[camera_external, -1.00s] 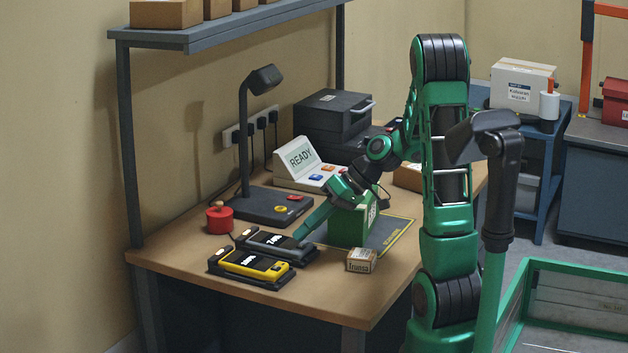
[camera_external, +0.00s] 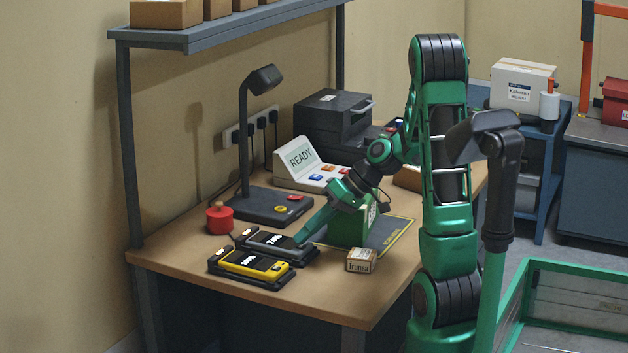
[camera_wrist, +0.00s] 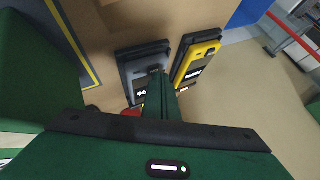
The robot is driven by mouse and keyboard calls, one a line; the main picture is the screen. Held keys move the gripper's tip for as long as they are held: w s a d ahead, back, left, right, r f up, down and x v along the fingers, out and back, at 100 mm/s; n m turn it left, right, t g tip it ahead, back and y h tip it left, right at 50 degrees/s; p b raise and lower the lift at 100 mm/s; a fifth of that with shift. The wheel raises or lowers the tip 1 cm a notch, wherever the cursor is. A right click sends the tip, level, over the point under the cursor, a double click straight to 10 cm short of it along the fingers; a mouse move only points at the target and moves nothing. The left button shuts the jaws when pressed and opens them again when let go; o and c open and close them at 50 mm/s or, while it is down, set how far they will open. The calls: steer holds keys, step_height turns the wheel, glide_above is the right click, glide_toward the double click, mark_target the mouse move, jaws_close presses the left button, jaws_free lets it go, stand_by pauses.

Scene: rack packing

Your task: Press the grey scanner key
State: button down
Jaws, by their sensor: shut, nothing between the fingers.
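The grey scanner (camera_external: 268,240) lies in a dark cradle on the wooden desk, its lit screen showing digits. It also shows in the wrist view (camera_wrist: 139,70). My gripper (camera_external: 298,242) is shut and empty, reaching down from the right with its tips at the scanner's right end. In the wrist view the gripper tips (camera_wrist: 156,72) overlap the grey scanner's upper end and hide the key there. I cannot tell whether they touch it. A yellow scanner (camera_external: 252,262) lies in its own cradle beside the grey one, clear of my gripper.
A green box (camera_external: 350,226) stands on a dark mat (camera_external: 392,238) close by my gripper. A small carton (camera_external: 361,260) sits at the desk's front. A red weight (camera_external: 219,219), a lamp stand (camera_external: 262,207) and a console reading READY (camera_external: 301,164) are behind. Bare desk lies in front.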

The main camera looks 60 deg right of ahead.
mark_target(307, 247)
stand_by(0.7)
steer(key=shift+r, duration=0.5)
step_height(307, 247, up, 6)
stand_by(0.7)
stand_by(0.3)
steer(key=s+a+f+m+g+h, duration=0.1)
steer(key=s+g, duration=0.1)
steer(key=s, duration=0.6)
steer(key=s+a+f+m+g+h, duration=0.2)
steer(key=s+g, duration=0.1)
steer(key=s, duration=0.5)
steer(key=s+a+f+m+g+h, duration=0.1)
steer(key=s+g+h, duration=0.1)
steer(key=s, duration=0.5)
steer(key=shift+s+a+f+m, duration=0.2)
steer(key=shift+s+f+m, duration=0.1)
steer(key=shift+s+f, duration=0.1)
steer(key=shift+g, duration=0.3)
